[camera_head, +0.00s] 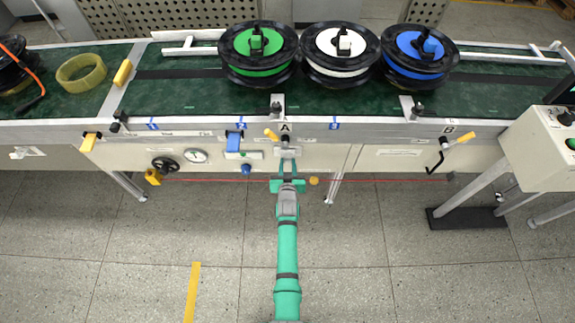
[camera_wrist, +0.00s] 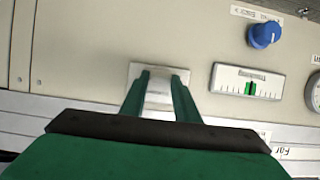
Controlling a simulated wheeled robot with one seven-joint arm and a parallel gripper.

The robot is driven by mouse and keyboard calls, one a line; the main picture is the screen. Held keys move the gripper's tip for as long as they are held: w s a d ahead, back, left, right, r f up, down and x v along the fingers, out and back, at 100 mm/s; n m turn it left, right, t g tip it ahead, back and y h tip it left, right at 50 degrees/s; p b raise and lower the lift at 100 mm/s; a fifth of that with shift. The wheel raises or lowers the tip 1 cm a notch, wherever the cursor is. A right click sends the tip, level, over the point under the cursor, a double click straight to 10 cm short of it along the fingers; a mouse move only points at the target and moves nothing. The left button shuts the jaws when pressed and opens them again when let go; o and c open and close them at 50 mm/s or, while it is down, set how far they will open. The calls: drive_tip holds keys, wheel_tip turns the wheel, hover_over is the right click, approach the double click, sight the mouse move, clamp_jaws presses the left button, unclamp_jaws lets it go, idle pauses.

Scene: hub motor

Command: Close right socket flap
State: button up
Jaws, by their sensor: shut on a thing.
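The right socket (camera_head: 287,152) is a small light plate on the cream front panel below the letter A. In the wrist view, its pale plate and flap (camera_wrist: 158,88) lie between and behind my fingers. My gripper (camera_head: 288,162) reaches up to the panel from below, in front of this socket. In the wrist view, the two green fingers of my gripper (camera_wrist: 162,76) stand on either side of the pale flap, shut on it. The fingers and palm hide part of the socket, and I cannot tell the flap's exact angle.
A blue knob (camera_wrist: 264,35) and a level gauge (camera_wrist: 238,82) sit close beside the socket. A black handwheel (camera_head: 165,164) and a crank (camera_head: 437,162) are on the panel. Spools, including a green one (camera_head: 258,52), stand on the conveyor (camera_head: 200,100). The floor in front is mostly clear.

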drive_tip(key=shift+w+f, duration=0.25)
drive_tip(key=shift+f, duration=0.4)
drive_tip(key=shift+w+f, duration=0.25)
drive_tip(key=shift+f, duration=0.35)
drive_tip(key=o, duration=1)
drive_tip(key=shift+o, duration=0.2)
drive_tip(key=shift+w+r, duration=0.1)
drive_tip(key=shift+r, duration=0.05)
drive_tip(key=v, duration=1.1)
drive_tip(key=shift+w, duration=0.1)
